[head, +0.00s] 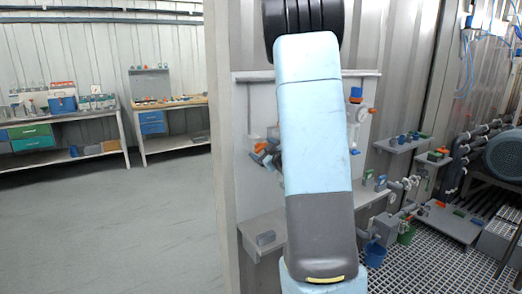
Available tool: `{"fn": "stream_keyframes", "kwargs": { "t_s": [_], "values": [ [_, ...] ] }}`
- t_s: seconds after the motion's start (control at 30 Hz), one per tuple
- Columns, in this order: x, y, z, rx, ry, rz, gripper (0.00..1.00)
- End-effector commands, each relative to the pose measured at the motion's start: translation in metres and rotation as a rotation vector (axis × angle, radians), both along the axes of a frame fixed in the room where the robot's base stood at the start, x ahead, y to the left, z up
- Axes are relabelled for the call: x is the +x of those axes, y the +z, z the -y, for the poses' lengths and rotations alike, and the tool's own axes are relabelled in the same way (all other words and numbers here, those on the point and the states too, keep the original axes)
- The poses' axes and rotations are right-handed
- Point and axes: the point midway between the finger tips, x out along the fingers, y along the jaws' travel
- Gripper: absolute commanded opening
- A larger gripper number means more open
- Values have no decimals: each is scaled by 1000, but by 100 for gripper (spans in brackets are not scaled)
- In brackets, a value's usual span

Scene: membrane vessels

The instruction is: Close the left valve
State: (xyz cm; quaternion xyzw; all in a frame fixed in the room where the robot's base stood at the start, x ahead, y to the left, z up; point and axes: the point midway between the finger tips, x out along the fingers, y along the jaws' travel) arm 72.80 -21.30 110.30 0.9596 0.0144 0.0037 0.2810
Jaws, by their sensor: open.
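My light blue and grey arm stands upright across the middle of the head view and hides much of the pale panel (252,185) behind it. My gripper cannot be made out; it seems hidden behind the arm. Left of the arm, a small grey fitting with an orange handle (260,147) shows on the panel, partly covered. Right of the arm, a fitting with a blue cap (356,92) and an orange-red end (372,110) sits on the panel. Which of these is the left valve, and its handle position, I cannot tell.
Pipes with a pale handwheel (410,182) and blue bucket (375,254) are at right. Open floor (120,225) lies left, before two workbenches.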

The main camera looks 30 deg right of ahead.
Motion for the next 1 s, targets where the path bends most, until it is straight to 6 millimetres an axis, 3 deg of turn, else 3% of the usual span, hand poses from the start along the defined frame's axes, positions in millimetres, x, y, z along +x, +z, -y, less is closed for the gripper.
{"fn": "stream_keyframes", "kwargs": {
  "t_s": [0.17, 0.77, 1.0],
  "values": [
    [1, 0, -2, 0, 4, 0, 81],
    [1, 0, -4, 0, 7, -1, 25],
    [1, 0, -3, 26, 4, -1, 25]
  ]
}}
